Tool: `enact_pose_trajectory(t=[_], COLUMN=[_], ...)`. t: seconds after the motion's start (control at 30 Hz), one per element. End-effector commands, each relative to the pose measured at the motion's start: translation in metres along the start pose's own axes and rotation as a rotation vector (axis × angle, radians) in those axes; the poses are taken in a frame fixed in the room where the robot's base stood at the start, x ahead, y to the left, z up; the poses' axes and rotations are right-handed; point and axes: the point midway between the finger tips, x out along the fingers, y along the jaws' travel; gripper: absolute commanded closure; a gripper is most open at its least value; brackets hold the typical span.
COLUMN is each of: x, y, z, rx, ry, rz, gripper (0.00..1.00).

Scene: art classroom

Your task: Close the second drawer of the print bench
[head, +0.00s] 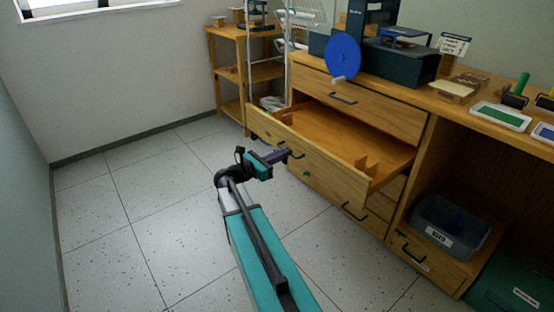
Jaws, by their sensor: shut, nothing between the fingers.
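The wooden print bench (460,112) stands on the right of the head view with a column of drawers at its left end. Its second drawer (330,165) from the top is pulled well out, and its inside shows with a small wooden divider at the right. A dark bar handle sits on the drawer's front. My gripper (286,154) is shut and empty, at the drawer's front close to this handle. I cannot tell whether the fingertips touch it. The top drawer (375,108) and the lower drawers look shut.
A wooden shelf unit (230,75) stands behind, left of the bench. A blue wheel press (343,57) and printing tools stand on the bench top. A grey bin (450,225) sits in the open bay at right. The speckled floor (130,220) at left is clear.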

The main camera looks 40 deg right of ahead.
Motion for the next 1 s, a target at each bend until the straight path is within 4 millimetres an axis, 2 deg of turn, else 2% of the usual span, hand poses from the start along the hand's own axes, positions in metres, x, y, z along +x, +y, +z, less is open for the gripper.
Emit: enact_pose_trajectory(t=[0.3, 0.5, 0.7, 1.0], x=[0.048, 0.072, 0.084, 0.086], y=[0.0, 0.0, 0.0, -0.001], z=[-0.002, -0.002, 0.0, 0.0], rx=[0.002, 0.001, 0.001, 0.001], ry=[-0.001, -0.001, 0.0, 0.0], rz=[-0.003, -0.002, -0.001, -0.001], gripper=[1.0, 1.0, 1.0, 1.0])
